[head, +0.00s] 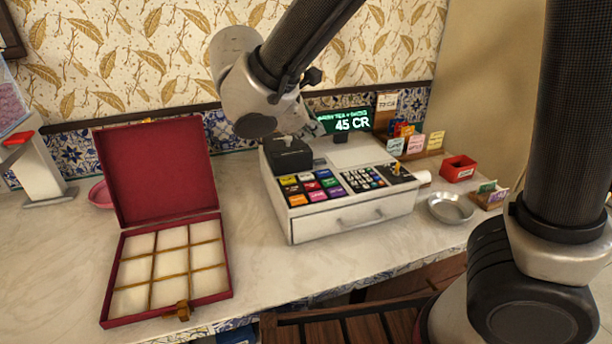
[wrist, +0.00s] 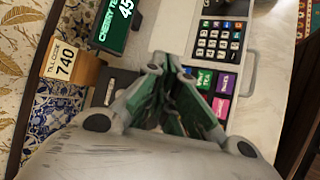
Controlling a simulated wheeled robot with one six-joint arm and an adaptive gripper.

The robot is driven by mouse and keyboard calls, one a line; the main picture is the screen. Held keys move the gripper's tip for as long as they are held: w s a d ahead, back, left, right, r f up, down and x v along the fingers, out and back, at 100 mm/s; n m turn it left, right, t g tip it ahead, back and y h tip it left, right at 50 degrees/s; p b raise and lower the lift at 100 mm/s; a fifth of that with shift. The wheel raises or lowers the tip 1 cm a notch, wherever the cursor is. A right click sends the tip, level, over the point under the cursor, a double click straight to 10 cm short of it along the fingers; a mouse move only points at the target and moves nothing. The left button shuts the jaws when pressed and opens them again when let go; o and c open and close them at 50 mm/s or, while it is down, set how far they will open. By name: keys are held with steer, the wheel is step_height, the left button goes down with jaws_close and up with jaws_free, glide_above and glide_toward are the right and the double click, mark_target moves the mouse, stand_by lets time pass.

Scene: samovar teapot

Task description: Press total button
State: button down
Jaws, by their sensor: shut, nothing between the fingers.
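The white cash register (head: 352,216) stands on the counter, with coloured keys (head: 313,187) at its left and a dark number keypad (head: 362,179) to their right. The keypad also shows in the wrist view (wrist: 219,40), near green, purple and pink keys (wrist: 221,107). The key labels are too small or blurred for me to pick out the total button. The green-lit display (head: 346,120) reads 45 CR. My gripper (wrist: 156,70) is shut and empty over the register, left of the keypad in the wrist view. It hides part of the register there; contact cannot be told.
An open red box (head: 166,321) with empty compartments lies left of the register. A dark block (head: 289,154) sits on the register's back left. A metal dish (head: 451,207), a small red box (head: 458,168) and card holders stand right. The counter between box and register is clear.

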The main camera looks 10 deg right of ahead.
mark_target(309, 177)
step_height(309, 177, down, 7)
steer(key=shift+f, duration=0.2)
steer(key=shift+f, duration=0.1)
stand_by(1.5)
steer(key=shift+f, duration=0.3)
steer(key=shift+f, duration=0.35)
stand_by(0.6)
steer(key=shift+r, duration=0.8)
steer(key=shift+r, duration=2.5)
